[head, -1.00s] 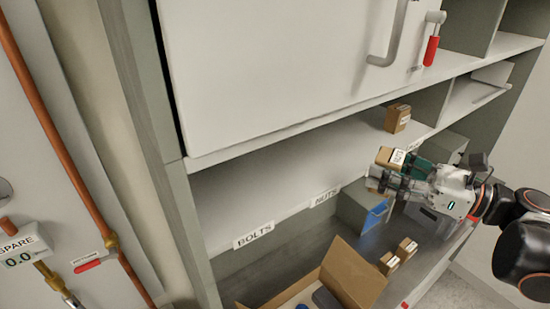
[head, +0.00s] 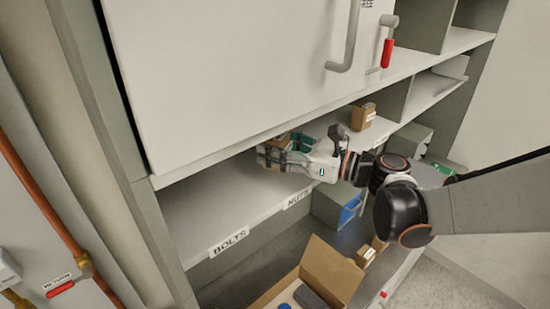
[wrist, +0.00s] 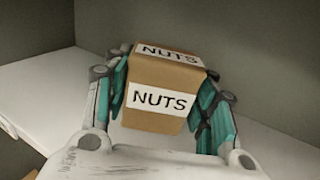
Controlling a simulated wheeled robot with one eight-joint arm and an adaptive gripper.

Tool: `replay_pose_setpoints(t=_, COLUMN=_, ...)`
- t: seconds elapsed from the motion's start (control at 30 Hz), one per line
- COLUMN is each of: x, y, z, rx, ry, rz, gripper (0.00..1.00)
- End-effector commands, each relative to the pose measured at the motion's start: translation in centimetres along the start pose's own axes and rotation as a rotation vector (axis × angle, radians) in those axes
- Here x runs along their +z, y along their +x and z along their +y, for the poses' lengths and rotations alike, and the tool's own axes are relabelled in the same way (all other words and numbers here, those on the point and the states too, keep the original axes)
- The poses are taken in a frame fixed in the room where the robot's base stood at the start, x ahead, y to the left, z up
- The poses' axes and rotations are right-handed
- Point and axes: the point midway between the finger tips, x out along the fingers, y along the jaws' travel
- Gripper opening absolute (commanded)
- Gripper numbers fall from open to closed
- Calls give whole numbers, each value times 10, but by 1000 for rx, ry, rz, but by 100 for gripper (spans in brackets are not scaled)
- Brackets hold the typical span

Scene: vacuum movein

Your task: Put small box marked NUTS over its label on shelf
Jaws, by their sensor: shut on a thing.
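The small box marked NUTS (wrist: 160,85) is brown cardboard with white NUTS labels on two faces. My gripper (wrist: 163,98) is shut on it, with a finger on each side. In the head view my gripper (head: 277,158) is over the shelf, behind its front edge, and the box (head: 275,143) is partly hidden by the fingers. The white NUTS label (head: 298,197) is on the shelf's front edge, in front of and a little to the right of the gripper. I cannot tell whether the box touches the shelf (head: 195,205).
The BOLTS label (head: 229,241) is further left on the same edge. Another small box (head: 363,116) stands on the shelf to the right. The white door with a handle (head: 345,40) hangs above. An open carton (head: 330,265) and a blue-grey bin (head: 335,207) are below.

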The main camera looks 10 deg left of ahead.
Motion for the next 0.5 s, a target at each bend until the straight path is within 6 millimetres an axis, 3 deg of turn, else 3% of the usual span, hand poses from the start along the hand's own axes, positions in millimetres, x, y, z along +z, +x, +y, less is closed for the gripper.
replay_pose_setpoints(t=0.23, x=-30, y=3, z=0, rx=0, ry=0, rz=-1, gripper=21)
replay_pose_setpoints(t=0.5, x=-35, y=3, z=0, rx=1, ry=0, rz=0, gripper=21)
